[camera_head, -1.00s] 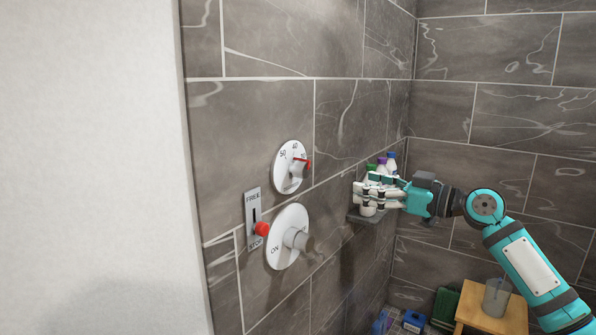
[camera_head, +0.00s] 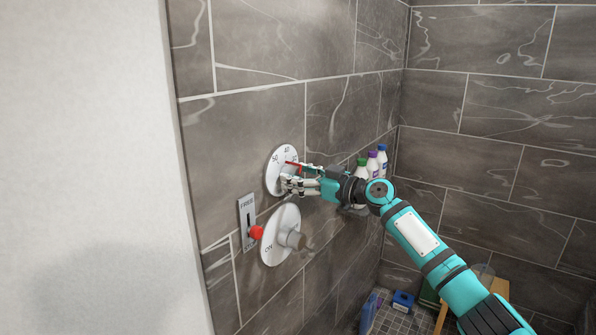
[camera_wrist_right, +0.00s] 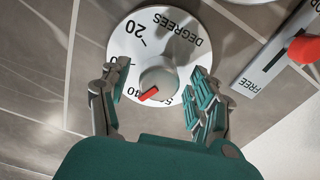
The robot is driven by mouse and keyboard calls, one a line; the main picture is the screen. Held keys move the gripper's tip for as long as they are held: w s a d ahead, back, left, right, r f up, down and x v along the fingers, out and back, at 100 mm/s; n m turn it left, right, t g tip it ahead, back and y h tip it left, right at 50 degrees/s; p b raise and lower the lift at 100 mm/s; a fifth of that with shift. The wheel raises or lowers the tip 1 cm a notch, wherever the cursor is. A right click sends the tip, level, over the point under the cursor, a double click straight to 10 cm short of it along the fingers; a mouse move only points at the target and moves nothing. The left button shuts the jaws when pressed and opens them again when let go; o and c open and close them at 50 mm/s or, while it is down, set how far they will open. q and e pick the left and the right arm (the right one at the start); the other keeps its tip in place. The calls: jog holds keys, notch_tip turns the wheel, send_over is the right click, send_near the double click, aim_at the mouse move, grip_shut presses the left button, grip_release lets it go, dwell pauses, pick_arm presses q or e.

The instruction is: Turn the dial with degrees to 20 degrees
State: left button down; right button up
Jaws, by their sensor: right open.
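The white round dial with degrees (camera_head: 276,162) is on the tiled wall; it fills the upper middle of the right wrist view (camera_wrist_right: 135,62). Its grey knob (camera_wrist_right: 165,76) carries a red pointer (camera_wrist_right: 149,95), which lies near the 40 mark, on the side toward 50. The 20 mark shows at the dial's upper left there. My right gripper (camera_head: 288,182) is at the dial and covers its lower right in the head view. In the wrist view its open fingers (camera_wrist_right: 160,80) stand on both sides of the knob, with gaps. My left gripper is out of view.
A larger white ON dial (camera_head: 276,238) with a grey knob is just below. A FREE slider plate (camera_head: 246,212) with a red knob (camera_head: 256,232) is at lower left. Several bottles (camera_head: 373,164) stand on a shelf behind my right arm. A wooden stool (camera_head: 497,285) is at lower right.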

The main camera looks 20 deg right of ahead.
jog(key=c, duration=1.1)
jog(key=shift+c, duration=0.2)
jog(key=shift+m, duration=0.3)
